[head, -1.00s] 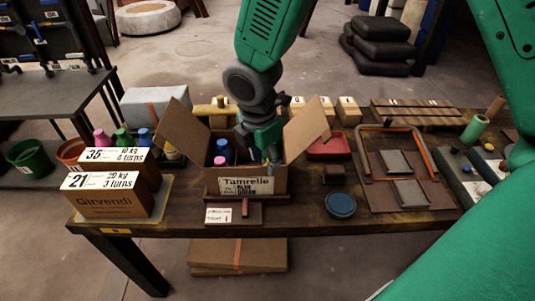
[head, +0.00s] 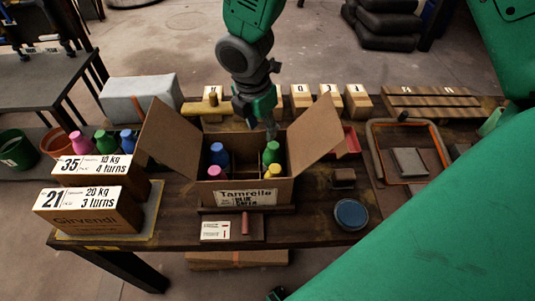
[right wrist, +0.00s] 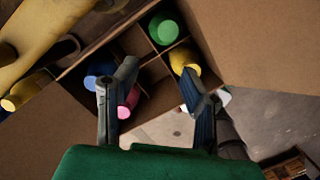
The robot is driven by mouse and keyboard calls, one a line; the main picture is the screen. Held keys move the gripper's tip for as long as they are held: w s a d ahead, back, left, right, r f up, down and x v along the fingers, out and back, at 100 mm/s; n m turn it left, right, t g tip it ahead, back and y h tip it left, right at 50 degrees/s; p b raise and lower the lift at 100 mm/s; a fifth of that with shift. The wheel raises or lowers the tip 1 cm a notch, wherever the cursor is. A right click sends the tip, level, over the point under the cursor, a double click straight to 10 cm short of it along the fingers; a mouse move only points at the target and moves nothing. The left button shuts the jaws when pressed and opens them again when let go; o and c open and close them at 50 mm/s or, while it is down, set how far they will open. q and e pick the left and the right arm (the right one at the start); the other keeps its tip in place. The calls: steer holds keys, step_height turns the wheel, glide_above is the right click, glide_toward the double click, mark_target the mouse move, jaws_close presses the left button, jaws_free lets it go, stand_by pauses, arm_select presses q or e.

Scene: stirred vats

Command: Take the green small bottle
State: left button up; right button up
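An open cardboard box (head: 285,192) stands on the workbench. In it, a green small bottle (head: 271,152) stands at the back right, a blue one (head: 218,154) at the back left, a pink one (head: 216,172) at the front left and a yellow one (head: 272,171) at the front right. My right gripper (head: 268,126) hangs above the back of the box, close to the green bottle. In the right wrist view, the fingers of this gripper (right wrist: 158,78) are apart with nothing between them; the green bottle (right wrist: 163,28) is beyond them. My left gripper is not identifiable.
Upright box flaps (head: 168,140) flank the opening. Another green bottle (head: 104,142) stands among pink and blue ones behind the two labelled cartons (head: 90,215). A dark round lid (head: 351,214), a red tray (head: 348,143) and an orange-edged frame (head: 440,145) lie to the right.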

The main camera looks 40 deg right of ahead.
mark_target(275, 145)
steer(key=f, duration=0.1)
steer(key=d+f, duration=0.1)
steer(key=f, duration=0.1)
steer(key=shift+w+d+f, duration=0.15)
steer(key=shift+w+d, duration=0.05)
steer(key=d+f, duration=0.1)
steer(key=f, duration=0.1)
steer(key=d+f, duration=0.1)
steer(key=d, duration=0.1)
steer(key=shift+s+d+f, duration=0.15)
steer(key=shift+s+f, duration=0.05)
steer(key=shift+f, duration=0.15)
steer(key=shift+a+f+b, duration=0.3)
steer(key=shift+a+f, duration=0.7)
steer(key=shift+f, duration=0.15)
steer(key=shift+w+a, duration=0.15)
steer(key=shift+a, duration=0.05)
steer(key=shift+d, duration=0.4)
steer(key=shift+c, duration=1.3)
steer(key=shift+d, duration=0.4)
jaws_close()
steer(key=shift+d, duration=0.25)
arm_select(q)
steer(key=shift+d+f, duration=0.15)
steer(key=shift+d, duration=0.75)
arm_select(e)
steer(key=shift+a, duration=0.1)
